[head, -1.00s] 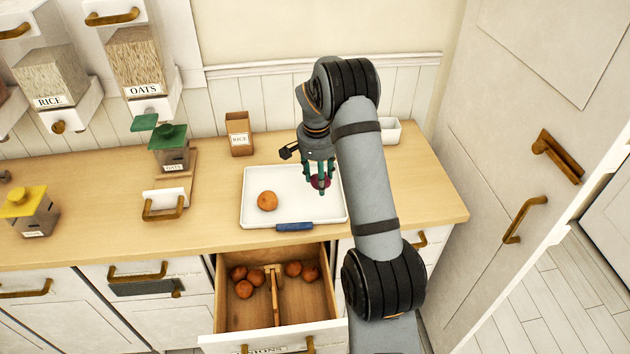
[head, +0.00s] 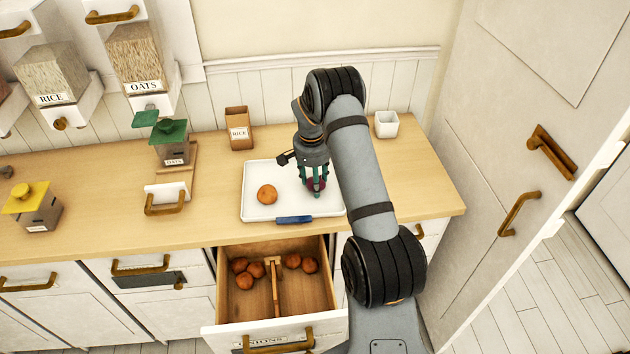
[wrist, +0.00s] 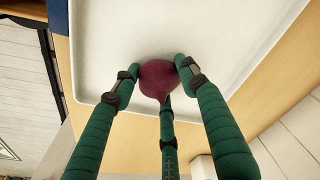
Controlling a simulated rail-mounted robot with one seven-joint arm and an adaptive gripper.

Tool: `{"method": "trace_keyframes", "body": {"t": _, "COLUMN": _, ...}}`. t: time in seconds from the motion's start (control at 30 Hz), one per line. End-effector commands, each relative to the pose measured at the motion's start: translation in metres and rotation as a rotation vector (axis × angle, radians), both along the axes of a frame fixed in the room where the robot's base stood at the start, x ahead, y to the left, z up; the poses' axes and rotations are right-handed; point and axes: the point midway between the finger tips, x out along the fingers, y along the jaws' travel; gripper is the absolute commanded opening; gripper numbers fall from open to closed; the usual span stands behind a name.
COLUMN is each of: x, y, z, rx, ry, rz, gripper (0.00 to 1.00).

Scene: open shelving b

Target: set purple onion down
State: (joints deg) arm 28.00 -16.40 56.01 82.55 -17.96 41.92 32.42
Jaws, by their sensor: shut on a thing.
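The purple onion (wrist: 158,80) is held between the green fingers of my gripper (wrist: 157,84). In the head view the onion (head: 316,184) is partly hidden by the fingers of my gripper (head: 313,183). It is over the right part of the white tray (head: 262,210) on the wooden counter. In the wrist view the tray (wrist: 210,35) lies behind the onion; I cannot tell whether the onion touches it. An orange-brown onion (head: 267,194) lies on the tray's left half.
Below the tray an open drawer (head: 327,280) holds several orange-brown onions on both sides of a divider. The counter (head: 425,185) is clear at right.

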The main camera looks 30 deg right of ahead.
Motion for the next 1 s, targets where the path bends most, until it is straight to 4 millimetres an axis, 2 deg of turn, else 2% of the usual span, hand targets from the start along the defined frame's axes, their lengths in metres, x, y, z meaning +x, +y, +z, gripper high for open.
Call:
{"method": "trace_keyframes", "body": {"t": 0.33, "x": 0.000, "y": 0.000, "z": 0.000, "rx": 0.000, "ry": 0.000, "rz": 0.000, "gripper": 0.62}}
{"method": "trace_keyframes", "body": {"t": 0.57, "x": 0.000, "y": 0.000, "z": 0.000, "rx": 0.000, "ry": 0.000, "rz": 0.000, "gripper": 0.62}}
{"method": "trace_keyframes", "body": {"t": 0.73, "x": 0.001, "y": 0.000, "z": 0.008, "rx": 0.000, "ry": -0.003, "rz": 0.000, "gripper": 0.62}}
{"method": "trace_keyframes", "body": {"t": 0.87, "x": 0.000, "y": 0.002, "z": 0.029, "rx": -0.001, "ry": -0.006, "rz": -0.001, "gripper": 0.62}}
{"method": "trace_keyframes", "body": {"t": 1.0, "x": -0.003, "y": 0.005, "z": 0.060, "rx": -0.001, "ry": -0.006, "rz": 0.000, "gripper": 0.62}}
